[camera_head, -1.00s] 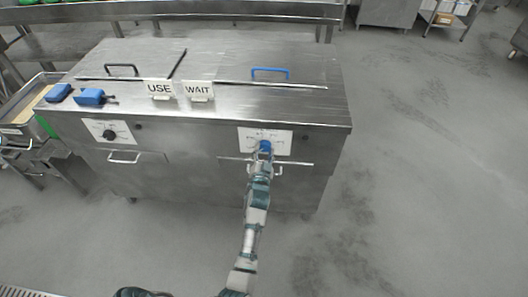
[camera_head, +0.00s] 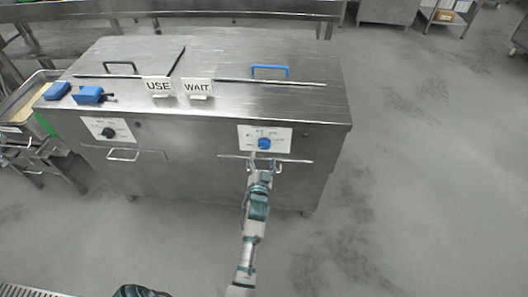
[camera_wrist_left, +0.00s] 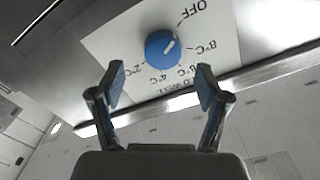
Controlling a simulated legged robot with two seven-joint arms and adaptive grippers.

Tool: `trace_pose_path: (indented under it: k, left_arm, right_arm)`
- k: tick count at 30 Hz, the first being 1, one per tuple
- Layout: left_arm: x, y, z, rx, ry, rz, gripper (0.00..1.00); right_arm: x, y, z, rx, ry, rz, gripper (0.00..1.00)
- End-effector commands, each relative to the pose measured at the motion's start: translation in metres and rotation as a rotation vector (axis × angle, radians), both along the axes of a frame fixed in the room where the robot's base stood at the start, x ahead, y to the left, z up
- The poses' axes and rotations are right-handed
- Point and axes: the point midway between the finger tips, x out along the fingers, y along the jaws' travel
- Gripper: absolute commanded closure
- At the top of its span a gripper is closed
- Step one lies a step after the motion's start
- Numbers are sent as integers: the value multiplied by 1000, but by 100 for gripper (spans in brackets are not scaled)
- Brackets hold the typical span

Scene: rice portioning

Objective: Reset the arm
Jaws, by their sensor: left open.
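My left arm reaches up from the bottom middle of the head view. Its gripper (camera_head: 265,163) is open and empty, just below and apart from the blue knob (camera_head: 264,143) on the cabinet's right control panel (camera_head: 281,133). In the left wrist view, the two blue-padded fingers (camera_wrist_left: 160,83) stand wide apart with nothing between them. The blue knob (camera_wrist_left: 161,48) shows beyond the fingertips on its white dial plate (camera_wrist_left: 105,50), with OFF and temperature marks around it. My right gripper is not in view.
A black knob (camera_head: 108,133) is at left. Floor (camera_head: 430,200) right is clear.

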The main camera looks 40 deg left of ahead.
Motion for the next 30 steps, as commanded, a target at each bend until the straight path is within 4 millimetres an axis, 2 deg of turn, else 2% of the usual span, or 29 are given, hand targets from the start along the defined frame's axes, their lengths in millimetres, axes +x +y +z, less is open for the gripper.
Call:
trace_pose_path:
  k: [3,7,26,29,30]
  left_arm:
    - [-15,-10,-1,-2,1,0,24]
    - [-23,-15,-1,-1,1,0,24]
    - [-29,-18,2,6,-19,-19,24]
    - [-46,-35,12,20,-87,-99,24]
    - [-57,-49,18,19,-127,-156,24]
  right_arm:
    - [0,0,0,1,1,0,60]
    - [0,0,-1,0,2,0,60]
    - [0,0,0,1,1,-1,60]
    - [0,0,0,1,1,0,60]
    - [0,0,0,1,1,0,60]
